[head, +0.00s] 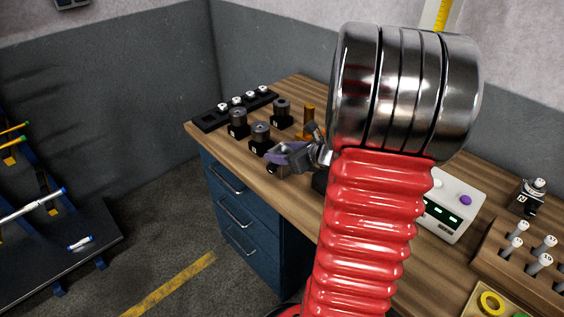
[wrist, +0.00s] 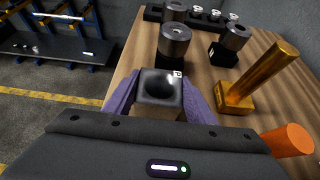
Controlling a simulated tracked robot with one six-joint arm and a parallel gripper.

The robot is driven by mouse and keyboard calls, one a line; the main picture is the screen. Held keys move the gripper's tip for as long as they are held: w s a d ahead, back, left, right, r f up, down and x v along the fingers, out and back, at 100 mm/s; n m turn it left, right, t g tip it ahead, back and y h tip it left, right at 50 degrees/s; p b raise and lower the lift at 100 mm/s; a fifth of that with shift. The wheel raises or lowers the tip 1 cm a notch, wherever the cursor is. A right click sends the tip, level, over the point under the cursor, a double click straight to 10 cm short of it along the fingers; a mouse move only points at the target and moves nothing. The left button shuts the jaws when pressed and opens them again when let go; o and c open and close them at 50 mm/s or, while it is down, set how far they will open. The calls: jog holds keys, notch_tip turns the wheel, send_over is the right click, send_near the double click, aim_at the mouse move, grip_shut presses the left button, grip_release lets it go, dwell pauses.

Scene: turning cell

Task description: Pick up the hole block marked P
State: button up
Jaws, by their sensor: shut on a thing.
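A dark square block with a round hole in its top (wrist: 160,86) sits between the purple fingers of my gripper (wrist: 158,98) in the wrist view. A small white label is at its far right corner; its letter is too small to read surely. The fingers are shut on the block's two sides. In the head view my gripper (head: 290,154) is over the front part of the bench, with the block (head: 272,170) partly hidden below the fingers. I cannot tell whether the block touches the bench top.
Black blocks bearing dark cylinders (head: 237,124) (wrist: 175,42) stand just beyond, near a black rack (head: 210,123) with white-topped pegs. A brass post on a square base (wrist: 235,104) and an orange cylinder (wrist: 288,140) stand to the right. The wooden bench's (head: 198,129) front edge is close.

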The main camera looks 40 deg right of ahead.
grip_shut()
jog(key=shift+r, duration=0.15)
dwell(0.4)
notch_tip(320, 180, up, 10)
dwell(0.8)
dwell(0.5)
